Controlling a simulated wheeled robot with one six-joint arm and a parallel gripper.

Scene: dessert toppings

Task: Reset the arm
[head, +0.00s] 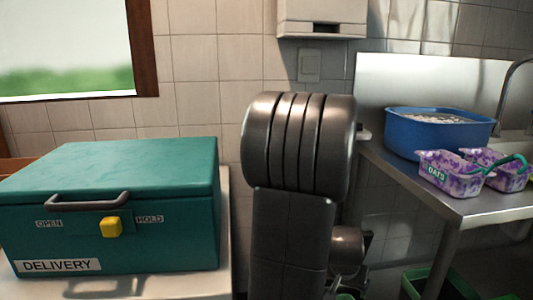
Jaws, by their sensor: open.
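My arm stands folded in the middle of the head view, with a thick dark joint at the top and a link running down from it. More dark parts of my arm show low behind that link, on its right side. I cannot make out my gripper's fingers in this view. What lies behind the arm is hidden.
A closed teal delivery box (120,190) with a handle and a yellow latch (111,227) stands on a pale surface at left. At right, a metal counter (462,207) holds a blue tub (425,140) and purple-and-white containers, one labelled OATS (447,176). A green crate (425,285) is below.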

